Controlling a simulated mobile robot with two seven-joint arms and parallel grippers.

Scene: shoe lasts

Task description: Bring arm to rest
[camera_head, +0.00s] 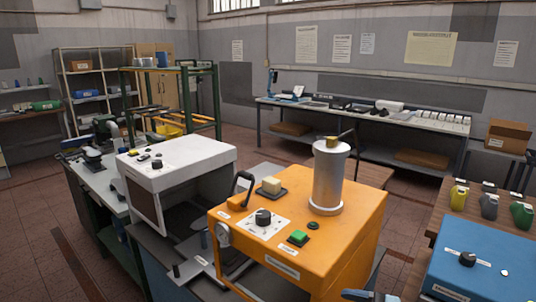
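Neither of my grippers can be made out in the head view, and no part of my arms is clearly visible. An orange machine (340,245) stands in the near middle, with a grey metal cylinder (328,178) upright on its top.
A white machine (190,160) stands left of the orange one on a workbench (105,180). A blue machine (485,265) fills the lower right. A long bench (360,122) runs along the back wall, with a cardboard box (508,135) at its right. Tiled floor (50,225) is clear at left.

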